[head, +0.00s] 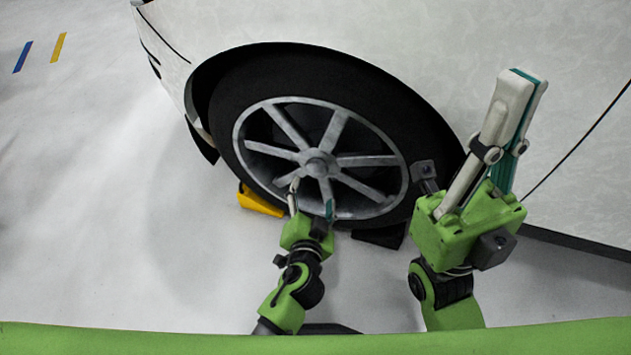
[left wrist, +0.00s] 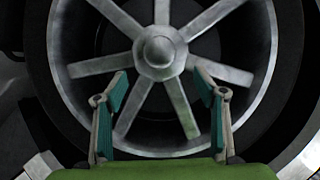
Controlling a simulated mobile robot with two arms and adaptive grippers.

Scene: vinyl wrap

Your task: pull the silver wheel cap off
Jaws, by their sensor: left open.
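The silver wheel cap (head: 317,163) is the rounded hub piece at the middle of the grey spoked wheel (head: 372,160). It also shows in the left wrist view (left wrist: 159,52) as a rounded knob where the spokes meet. My left gripper (head: 311,195) is open and empty, just below the cap in the head view. In the left wrist view its two teal-padded fingers (left wrist: 162,85) stand apart, below and to either side of the cap, and do not appear to touch it. My right gripper (head: 522,82) is raised in front of the car body, fingers pointing up; its opening is unclear.
The black tyre (head: 240,90) sits under the white car's arch (head: 520,40). A yellow wedge (head: 260,202) and a dark wedge (head: 380,237) lie by the tyre's bottom. The pale floor (head: 120,210) left of the wheel is clear. Blue and yellow strips mark the far left.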

